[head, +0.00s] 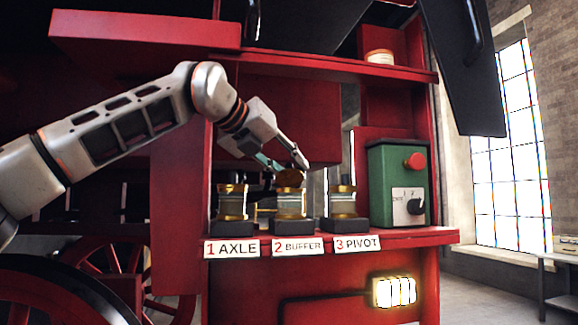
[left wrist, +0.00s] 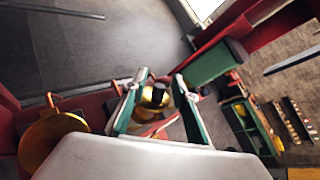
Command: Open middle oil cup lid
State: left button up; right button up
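The middle oil cup (head: 290,206) is a brass and glass cup on a dark base, behind the label "2 BUFFER". My left gripper (head: 291,168) is right above it, pointing down at its top. In the left wrist view, the two fingers of my left gripper (left wrist: 156,84) stand apart. The middle cup's round brass lid (left wrist: 155,97) with a dark knob shows between them. I cannot tell whether the fingers touch it. The lid looks seated on the cup, but the gripper partly hides it in the head view. My right gripper is not in view.
The axle cup (head: 232,203) stands close on the left and the pivot cup (head: 343,203) close on the right, on the same red shelf (head: 420,236). A green control box (head: 391,180) with a red button stands further right. A red upper ledge (head: 330,61) overhangs the cups.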

pick_arm(q)
jog(key=v, duration=1.2)
jog(key=shift+o, duration=0.2)
jog(key=shift+d, duration=0.1)
